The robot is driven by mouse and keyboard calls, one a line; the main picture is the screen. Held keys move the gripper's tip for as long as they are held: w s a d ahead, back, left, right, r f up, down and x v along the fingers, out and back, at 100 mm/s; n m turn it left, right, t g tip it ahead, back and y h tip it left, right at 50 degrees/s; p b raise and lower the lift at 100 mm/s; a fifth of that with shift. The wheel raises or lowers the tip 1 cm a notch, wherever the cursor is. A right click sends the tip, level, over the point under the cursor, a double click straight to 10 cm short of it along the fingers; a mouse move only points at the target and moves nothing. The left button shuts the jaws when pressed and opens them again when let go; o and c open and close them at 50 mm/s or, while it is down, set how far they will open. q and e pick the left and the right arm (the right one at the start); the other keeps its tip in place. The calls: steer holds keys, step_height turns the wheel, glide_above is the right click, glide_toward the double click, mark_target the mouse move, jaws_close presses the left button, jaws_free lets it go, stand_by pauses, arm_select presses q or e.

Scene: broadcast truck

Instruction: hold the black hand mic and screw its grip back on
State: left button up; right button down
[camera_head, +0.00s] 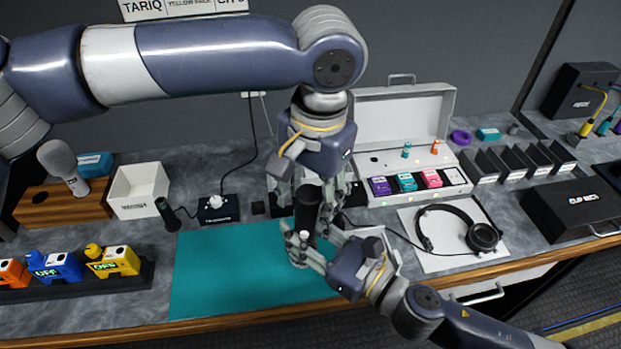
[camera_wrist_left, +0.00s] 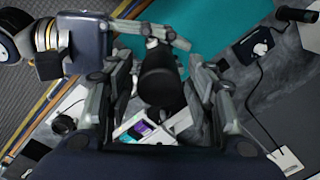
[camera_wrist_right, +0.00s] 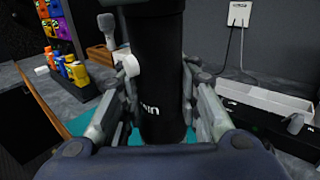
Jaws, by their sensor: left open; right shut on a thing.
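The black hand mic (camera_head: 307,205) stands roughly upright above the teal mat (camera_head: 215,270). My right gripper (camera_head: 306,235) is shut on its lower part; in the right wrist view the black cylinder (camera_wrist_right: 158,75) carries a white knob and white lettering. My left gripper (camera_head: 308,188) comes down from above, open, with its fingers on both sides of the mic's upper end. In the left wrist view, the dark round end (camera_wrist_left: 160,82) lies between the open fingers. I cannot tell where the grip joins the body, as fingers hide part of it.
Headphones (camera_head: 480,236) lie on a white sheet at the right, near an open white case (camera_head: 400,115). A white box (camera_head: 140,188), a wooden block with a grey mic (camera_head: 62,165), and colored OFF units (camera_head: 112,260) stand left. The mat's left part is clear.

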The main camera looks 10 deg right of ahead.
arm_select(q)
steer(key=shift+f, duration=0.35)
steer(key=c, duration=1.1)
steer(key=m, duration=0.5)
steer(key=shift+m, duration=0.3)
steer(key=shift+c, duration=0.2)
steer(key=m, duration=0.6)
steer(key=o, duration=1.3)
steer(key=shift+c, duration=0.2)
